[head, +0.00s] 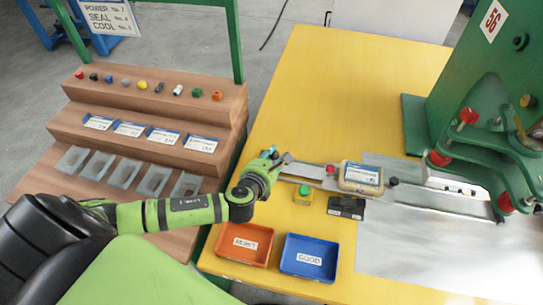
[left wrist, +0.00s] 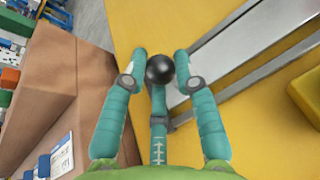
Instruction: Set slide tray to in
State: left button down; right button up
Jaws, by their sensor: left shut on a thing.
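The slide tray (head: 314,170) shows in the head view as a long pale metal strip with grey rails, lying on the yellow table and running right towards the green machine. Its near left end also shows in the left wrist view (left wrist: 235,52). A black ball knob (left wrist: 160,69) sits by that end. My left gripper (head: 280,159) is at the left end of the strip. In the left wrist view its teal fingers (left wrist: 160,78) are shut around the knob. The knob is hidden by the gripper in the head view. My right gripper is in neither view.
A labelled block (head: 361,173) sits along the strip. A red bin (head: 244,243) and a blue bin (head: 309,256) stand in front. The green machine (head: 480,110) stands right. The table's back is clear.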

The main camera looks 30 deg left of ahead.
pick_arm(q)
jog(key=p, duration=0.3)
send_over(316, 176)
jog(key=shift+s+a+r, duration=0.15)
jog(key=shift+a+r, duration=0.05)
jog(key=shift+a, duration=0.2)
jog(key=shift+d, duration=0.45)
jog(key=c, duration=1)
grip_release()
jog(key=shift+o, duration=0.2)
jog(key=shift+f, duration=0.1)
jog(key=v, duration=1.2)
